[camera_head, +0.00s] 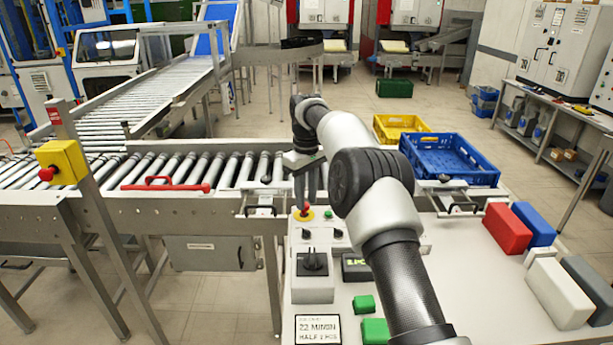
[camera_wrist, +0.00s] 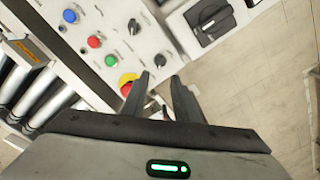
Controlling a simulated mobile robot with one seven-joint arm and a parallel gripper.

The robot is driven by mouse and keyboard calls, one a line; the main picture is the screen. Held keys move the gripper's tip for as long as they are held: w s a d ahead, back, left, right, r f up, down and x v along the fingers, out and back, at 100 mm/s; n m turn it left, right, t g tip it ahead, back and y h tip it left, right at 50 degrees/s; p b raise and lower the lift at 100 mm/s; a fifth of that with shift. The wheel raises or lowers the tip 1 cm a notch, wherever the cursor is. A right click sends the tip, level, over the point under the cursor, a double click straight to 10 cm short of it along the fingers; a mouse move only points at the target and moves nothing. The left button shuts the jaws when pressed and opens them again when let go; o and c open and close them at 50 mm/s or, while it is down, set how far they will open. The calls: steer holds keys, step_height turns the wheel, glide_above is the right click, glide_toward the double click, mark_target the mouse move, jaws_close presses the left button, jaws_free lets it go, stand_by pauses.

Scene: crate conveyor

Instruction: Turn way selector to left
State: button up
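My gripper (camera_head: 306,200) hangs above the back of the control panel, near the yellow-and-red emergency button (camera_head: 304,213). In the wrist view my gripper (camera_wrist: 160,77) has its two dark fingers apart, with nothing between them. Small black selector knobs are on the panel: one (camera_head: 306,233) at left and one (camera_head: 337,233) at right. The wrist view shows black knobs (camera_wrist: 134,26) (camera_wrist: 133,61) beyond the fingertips, apart from them. A large black rotary switch (camera_head: 313,262) sits on a grey box nearer me, also in the wrist view (camera_wrist: 211,20). I cannot tell which is the way selector.
Blue (camera_wrist: 70,16), red (camera_wrist: 94,41) and green (camera_wrist: 111,60) buttons lie near the knobs. The roller conveyor (camera_head: 200,167) runs at left, with a red handle (camera_head: 165,187). A blue crate (camera_head: 450,158) stands behind the table; coloured blocks (camera_head: 507,230) lie at right.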

step_height(320, 180, up, 7)
steer(key=p, duration=0.1)
steer(key=shift+p, duration=0.35)
steer(key=s+d+r+m+t, duration=0.15)
steer(key=s+r, duration=0.35)
steer(key=r, duration=0.6)
steer(key=s+d+r+m+t, duration=0.1)
steer(key=s+d+r, duration=0.25)
steer(key=s, duration=0.25)
steer(key=s+d+r+m+t, duration=0.1)
steer(key=s+d+r, duration=0.1)
steer(key=s+r, duration=0.35)
steer(key=s+d+f+m, duration=0.1)
steer(key=s+d+f, duration=0.1)
steer(key=s, duration=0.6)
steer(key=s+d+f+m+t, duration=0.1)
steer(key=s+f, duration=0.3)
steer(key=s, duration=0.5)
steer(key=s+d+f+m+t, duration=0.1)
steer(key=s+d+f+m, duration=0.2)
steer(key=s, duration=0.5)
steer(key=shift+s+d+f, duration=0.2)
steer(key=shift+s, duration=0.05)
